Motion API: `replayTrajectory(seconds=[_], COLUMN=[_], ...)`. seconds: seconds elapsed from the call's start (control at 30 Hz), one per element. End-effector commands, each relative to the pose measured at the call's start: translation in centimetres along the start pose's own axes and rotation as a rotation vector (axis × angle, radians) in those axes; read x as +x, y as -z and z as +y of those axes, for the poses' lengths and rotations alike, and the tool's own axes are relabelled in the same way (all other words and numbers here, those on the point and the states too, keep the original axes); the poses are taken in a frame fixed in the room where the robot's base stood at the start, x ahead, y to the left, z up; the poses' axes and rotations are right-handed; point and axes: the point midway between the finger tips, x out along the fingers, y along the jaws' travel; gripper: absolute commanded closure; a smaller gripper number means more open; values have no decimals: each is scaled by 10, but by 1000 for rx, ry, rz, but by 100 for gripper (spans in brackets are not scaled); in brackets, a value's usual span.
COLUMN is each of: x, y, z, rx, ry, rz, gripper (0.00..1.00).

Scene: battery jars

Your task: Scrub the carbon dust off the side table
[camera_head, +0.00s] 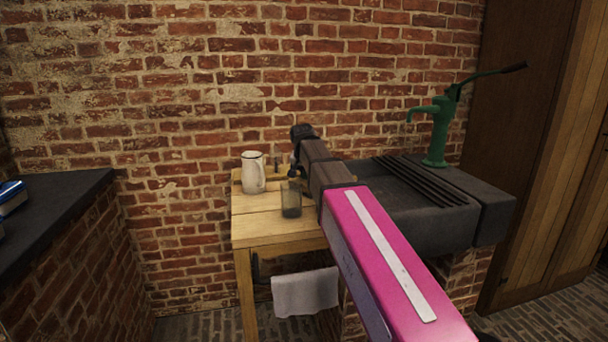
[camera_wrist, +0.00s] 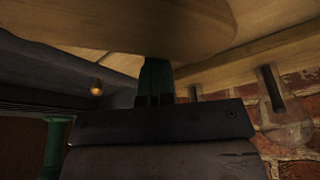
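The wooden side table (camera_head: 265,228) stands against the brick wall, left of the stone sink. On it are a white pitcher (camera_head: 253,172) and a glass jar (camera_head: 291,200) with dark contents in its lower part. My arm reaches over the table's right side, and its dark end is by the wall behind the jar. My fingertips are hidden in the head view. The wrist view seems upside down; a dark green piece (camera_wrist: 156,80) shows past my dark hand, below a rounded wooden surface (camera_wrist: 130,25). I cannot tell what is held. No dust can be made out.
A white cloth (camera_head: 305,292) hangs at the table's front. The dark sink (camera_head: 425,215) with a green pump (camera_head: 437,135) adjoins the table on the right. Floor between counter and table is clear.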

Motion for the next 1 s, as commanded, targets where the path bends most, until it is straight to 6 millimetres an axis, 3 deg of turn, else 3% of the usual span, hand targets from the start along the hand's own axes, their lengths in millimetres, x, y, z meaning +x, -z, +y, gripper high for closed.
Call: replayTrajectory(seconds=[0.53, 1.0], x=[-1, 6], y=[-10, 17], z=[-16, -30], rx=[0, 0], ry=[1, 1], rz=[0, 0], gripper=[100, 100])
